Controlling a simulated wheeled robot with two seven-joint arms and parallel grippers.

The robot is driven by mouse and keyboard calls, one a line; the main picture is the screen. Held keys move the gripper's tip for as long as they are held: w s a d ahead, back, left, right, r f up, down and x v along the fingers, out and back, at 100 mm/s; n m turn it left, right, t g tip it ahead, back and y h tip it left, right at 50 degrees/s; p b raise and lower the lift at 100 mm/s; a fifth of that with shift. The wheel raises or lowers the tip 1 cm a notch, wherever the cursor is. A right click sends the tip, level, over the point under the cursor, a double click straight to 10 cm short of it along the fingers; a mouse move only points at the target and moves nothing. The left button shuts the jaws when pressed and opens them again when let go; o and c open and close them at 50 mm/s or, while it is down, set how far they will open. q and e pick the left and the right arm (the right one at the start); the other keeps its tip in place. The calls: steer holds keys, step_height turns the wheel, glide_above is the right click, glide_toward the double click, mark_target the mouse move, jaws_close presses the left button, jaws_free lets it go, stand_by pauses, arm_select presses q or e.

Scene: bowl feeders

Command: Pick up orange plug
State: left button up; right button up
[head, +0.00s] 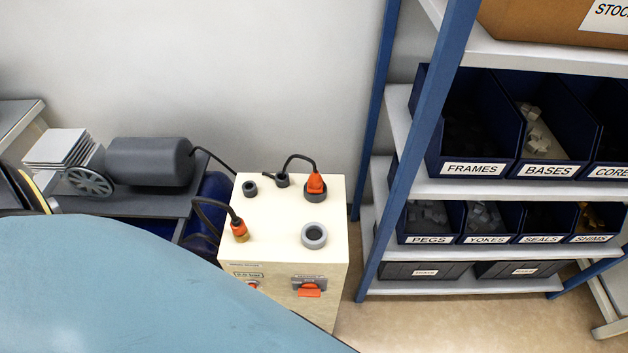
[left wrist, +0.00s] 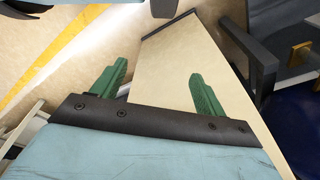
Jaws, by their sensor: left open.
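Two orange plugs with black cables show on the cream box (head: 280,245) in the head view. One orange plug (head: 316,184) stands in a grey ring socket at the back right of the top. The other orange plug (head: 239,229) is near the left edge of the top, with a brass-coloured lower end. My left gripper (left wrist: 160,82) shows in the left wrist view, its green fingers wide apart with nothing between them. A cream panel lies beyond the fingers. No plug can be made out in that view. My right gripper is not seen.
An empty grey ring socket (head: 314,235) is at the front right of the box top, and a smaller one (head: 250,188) at the back left. Red switches (head: 309,290) are on the front. A grey motor (head: 150,162) stands left, a blue-framed shelf (head: 415,150) right.

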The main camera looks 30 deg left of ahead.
arm_select(q)
steer(key=w+d+r+t, duration=0.1)
steer(key=w+r, duration=0.2)
steer(key=r, duration=0.8)
steer(key=w+d+r, duration=0.1)
steer(key=w+r, duration=0.2)
steer(key=r, duration=0.8)
steer(key=w+r+t, duration=0.1)
steer(key=w+r, duration=0.2)
steer(key=r, duration=0.8)
steer(key=w+d+m+h, duration=0.2)
steer(key=w+d, duration=0.2)
steer(key=w, duration=0.3)
step_height(320, 180, up, 9)
steer(key=n+g+y, duration=0.2)
steer(key=g, duration=0.2)
glide_above(316, 171)
steer(key=s, duration=0.1)
step_height(316, 171, down, 8)
steer(key=shift+w+f, duration=0.1)
steer(key=f, duration=0.3)
steer(key=f+b, duration=0.1)
steer(key=f, duration=0.1)
steer(key=shift+w, duration=0.35)
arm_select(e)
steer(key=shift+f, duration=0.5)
